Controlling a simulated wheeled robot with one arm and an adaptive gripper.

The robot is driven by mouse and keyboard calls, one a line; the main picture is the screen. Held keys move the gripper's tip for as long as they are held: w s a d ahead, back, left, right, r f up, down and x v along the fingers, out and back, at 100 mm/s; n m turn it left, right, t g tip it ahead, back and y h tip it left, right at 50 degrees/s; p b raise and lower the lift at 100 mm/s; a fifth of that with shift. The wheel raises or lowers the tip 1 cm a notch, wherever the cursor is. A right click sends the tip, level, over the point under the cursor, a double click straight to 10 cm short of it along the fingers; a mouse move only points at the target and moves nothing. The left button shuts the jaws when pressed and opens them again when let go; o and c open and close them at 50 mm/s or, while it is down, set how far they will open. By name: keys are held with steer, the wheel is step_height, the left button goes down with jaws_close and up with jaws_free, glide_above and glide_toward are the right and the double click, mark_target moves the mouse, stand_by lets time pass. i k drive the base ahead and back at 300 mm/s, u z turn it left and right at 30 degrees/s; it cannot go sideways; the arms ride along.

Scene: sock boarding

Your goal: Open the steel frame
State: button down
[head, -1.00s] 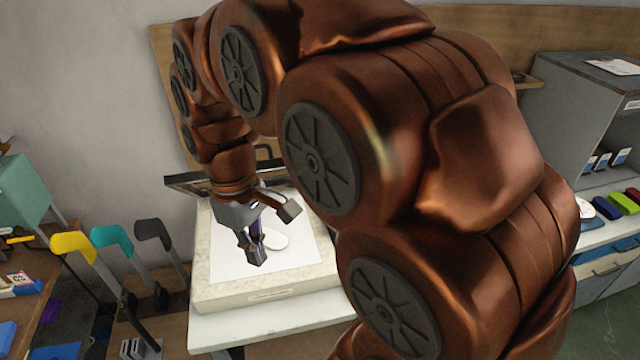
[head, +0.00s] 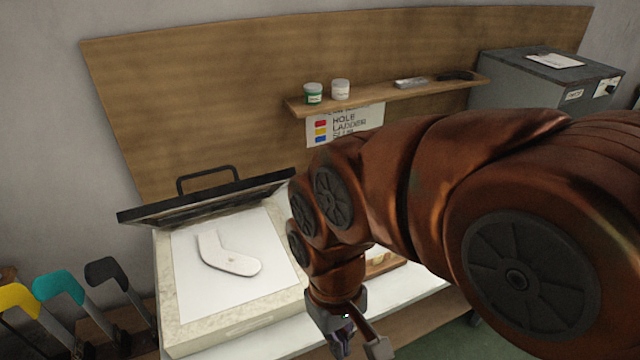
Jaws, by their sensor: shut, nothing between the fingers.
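The steel frame (head: 215,205) is a dark hinged lid with a loop handle (head: 207,178). It stands tilted up at the back of a pale press base (head: 190,332). On the base lies a white sheet (head: 195,295) with a white sock-shaped piece (head: 228,256) on it. My gripper (head: 362,350) is at the bottom of the head view, right of the base and apart from the frame. Its fingertips are close to the lower picture edge. My arm hides part of the table to the right of the base.
Yellow, teal and black sock-shaped boards (head: 60,288) stand at the left. A wooden shelf (head: 420,92) on the back panel holds two jars (head: 313,94) and small items. A grey cabinet (head: 545,85) stands at the back right. A strip of white table (head: 415,290) is bare.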

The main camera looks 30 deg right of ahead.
mark_target(139, 216)
steer(key=z, duration=0.5)
steer(key=k, duration=1.1)
steer(key=u, duration=1.5)
steer(key=i, duration=0.55)
